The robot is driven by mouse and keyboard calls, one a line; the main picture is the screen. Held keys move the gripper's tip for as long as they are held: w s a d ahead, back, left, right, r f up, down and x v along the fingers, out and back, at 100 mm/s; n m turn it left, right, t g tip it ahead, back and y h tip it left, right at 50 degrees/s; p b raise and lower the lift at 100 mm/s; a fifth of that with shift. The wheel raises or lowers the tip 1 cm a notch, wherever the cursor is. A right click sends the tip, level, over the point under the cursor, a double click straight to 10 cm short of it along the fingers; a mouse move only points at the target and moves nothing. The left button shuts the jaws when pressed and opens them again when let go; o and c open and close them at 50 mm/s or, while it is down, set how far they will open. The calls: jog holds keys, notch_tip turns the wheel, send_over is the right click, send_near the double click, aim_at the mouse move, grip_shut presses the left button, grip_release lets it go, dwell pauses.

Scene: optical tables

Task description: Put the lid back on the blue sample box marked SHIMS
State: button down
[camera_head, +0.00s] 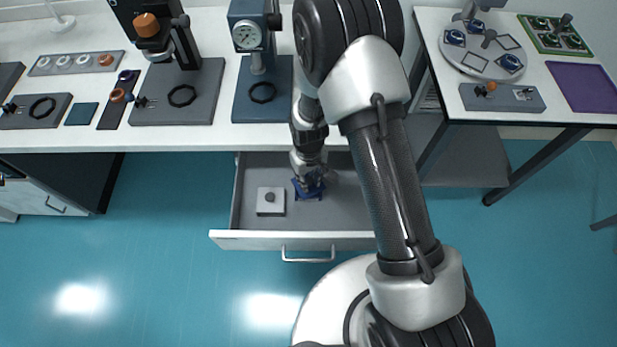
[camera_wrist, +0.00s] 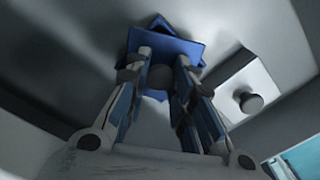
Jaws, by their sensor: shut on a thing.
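An open drawer below the bench holds a blue box with a blue lid (camera_head: 309,188). The lid also shows as a blue plate with a grey knob in the wrist view (camera_wrist: 170,44). My gripper (camera_head: 307,178) reaches down into the drawer; its fingers (camera_wrist: 160,70) are shut on the lid's knob. Blue corners of the box (camera_wrist: 157,20) stick out past the lid, so the two look turned relative to each other. I cannot tell whether the lid touches the box. No marking is readable, and my gripper hides part of the box.
The bench edge overhangs behind. A round plate with blue-marked items (camera_head: 484,50) sits on the right table.

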jog(key=shift+f, duration=0.1)
dwell(0.8)
jog(key=c, duration=1.3)
grip_release()
jog(key=shift+o, duration=0.3)
jog(key=o, duration=0.4)
jog(key=shift+r+p, duration=2.35)
jog(key=shift+r, duration=1.2)
jog(key=shift+c, duration=0.5)
